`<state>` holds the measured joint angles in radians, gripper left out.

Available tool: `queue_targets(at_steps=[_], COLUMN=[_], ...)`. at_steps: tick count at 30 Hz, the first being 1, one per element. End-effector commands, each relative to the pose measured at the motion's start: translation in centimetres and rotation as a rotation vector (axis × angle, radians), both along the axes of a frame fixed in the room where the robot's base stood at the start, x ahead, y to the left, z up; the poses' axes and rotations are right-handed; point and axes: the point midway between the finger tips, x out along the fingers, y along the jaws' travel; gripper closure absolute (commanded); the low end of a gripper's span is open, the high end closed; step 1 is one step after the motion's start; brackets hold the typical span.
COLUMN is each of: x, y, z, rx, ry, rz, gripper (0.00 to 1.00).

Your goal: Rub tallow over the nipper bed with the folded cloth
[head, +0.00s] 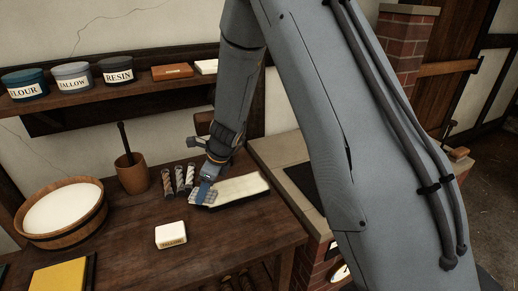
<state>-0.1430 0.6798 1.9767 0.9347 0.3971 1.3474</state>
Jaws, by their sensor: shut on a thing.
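My gripper (205,184) is over the left end of a pale, flat slab (243,188) with a dark edge on the wooden table, which looks like the nipper bed. My gripper is shut on the folded cloth (202,198), a blue-grey checked piece at that end. The cloth appears to touch the slab, but the exact contact is too small to tell. A small white block (171,232) labelled tallow lies on the table in front. A tub labelled tallow (73,76) stands on the shelf.
A mortar with pestle (131,173), a wooden bowl of white stuff (62,213) and a yellow book (62,274) are further left. A brick stove (283,160) adjoins the table's right side.

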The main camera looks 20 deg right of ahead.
Motion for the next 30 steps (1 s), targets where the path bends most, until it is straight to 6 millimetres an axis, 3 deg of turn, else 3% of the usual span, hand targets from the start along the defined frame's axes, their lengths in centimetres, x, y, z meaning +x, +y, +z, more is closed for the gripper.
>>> queue_targets(at_steps=[3, 5, 24, 30], x=[-0.1, 0.0, 0.0, 0.0], y=[0.2, 0.1, 0.0, 0.0], z=[0.7, 2.5, 7.3, 8.1], rx=[0.000, -0.002, 0.000, -0.001], ry=[0.003, -0.003, 0.000, 0.001], rz=[-0.003, -0.002, -0.004, -0.005], gripper=[0.73, 0.73, 0.73, 0.73])
